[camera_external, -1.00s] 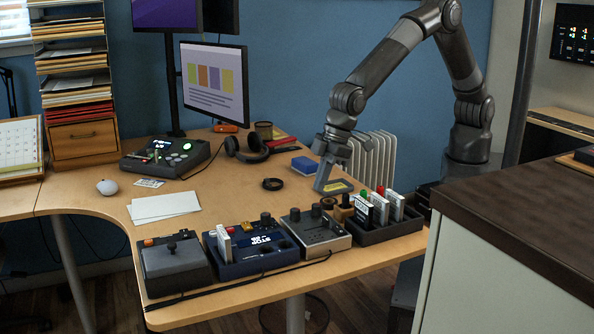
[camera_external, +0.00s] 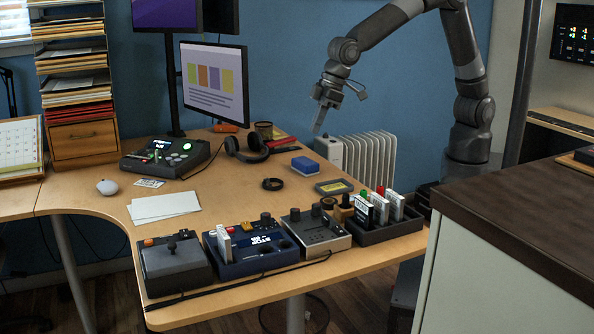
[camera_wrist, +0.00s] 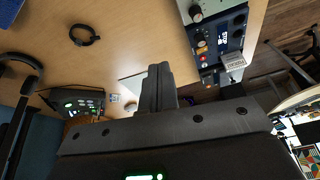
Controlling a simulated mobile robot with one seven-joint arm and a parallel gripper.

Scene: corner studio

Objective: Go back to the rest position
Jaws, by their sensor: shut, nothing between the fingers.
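My gripper (camera_external: 318,130) hangs in the air above the back right part of the wooden desk (camera_external: 235,190), its fingers shut together and pointing down. Nothing shows between the fingers. In the wrist view, the shut fingers (camera_wrist: 158,88) stand in the middle, with the desk beyond them. The gripper is clear of everything on the desk. Below it, on the desk, are a blue box (camera_external: 305,165) and a flat grey item with a yellow label (camera_external: 334,187).
A black tray with upright cartridges (camera_external: 385,225) and several control boxes, one blue (camera_external: 250,247), line the front edge. Headphones (camera_external: 247,148), a black ring (camera_external: 273,184) and monitors (camera_external: 214,82) stand farther back. A white radiator (camera_external: 368,158) is behind the desk. A dark counter (camera_external: 525,215) is at right.

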